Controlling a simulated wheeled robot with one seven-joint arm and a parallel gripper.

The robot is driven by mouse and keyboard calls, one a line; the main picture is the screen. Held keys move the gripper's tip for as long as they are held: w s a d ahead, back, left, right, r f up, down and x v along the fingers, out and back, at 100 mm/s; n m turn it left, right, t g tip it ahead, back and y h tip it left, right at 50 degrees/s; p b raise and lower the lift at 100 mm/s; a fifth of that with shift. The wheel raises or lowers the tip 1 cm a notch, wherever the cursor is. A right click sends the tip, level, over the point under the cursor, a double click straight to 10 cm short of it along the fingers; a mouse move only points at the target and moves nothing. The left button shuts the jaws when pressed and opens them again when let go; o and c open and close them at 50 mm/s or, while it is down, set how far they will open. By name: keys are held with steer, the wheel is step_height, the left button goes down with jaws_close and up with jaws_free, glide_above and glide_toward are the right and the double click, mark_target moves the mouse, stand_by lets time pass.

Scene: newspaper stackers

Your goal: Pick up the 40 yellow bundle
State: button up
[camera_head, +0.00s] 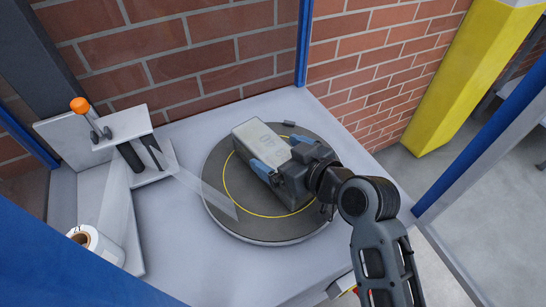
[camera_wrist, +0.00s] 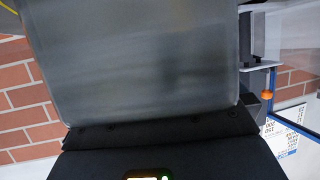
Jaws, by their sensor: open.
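A pale grey-white, box-shaped bundle (camera_head: 258,138) lies on a round dark turntable (camera_head: 225,205) in the head view; no yellow shows on the bundle itself. My gripper (camera_head: 277,153) is open, with one blue finger on each side of the bundle's near end. I cannot tell whether the fingers touch it. My gripper's body hides the near end of the bundle. In the wrist view a blurred grey surface (camera_wrist: 140,60), likely the bundle very close, fills much of the picture.
The turntable has a yellow ring and stands on a pale grey table (camera_head: 175,250). At left is a wrapping device (camera_head: 120,125) with an orange knob, a clear strip reaching over the turntable and a white roll (camera_head: 95,243). A brick wall and blue posts (camera_head: 303,45) stand close behind.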

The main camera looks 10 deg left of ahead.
steer(key=shift+w+a+f, duration=0.1)
steer(key=shift+w, duration=0.05)
jaws_close()
steer(key=shift+r, duration=0.2)
stand_by(0.8)
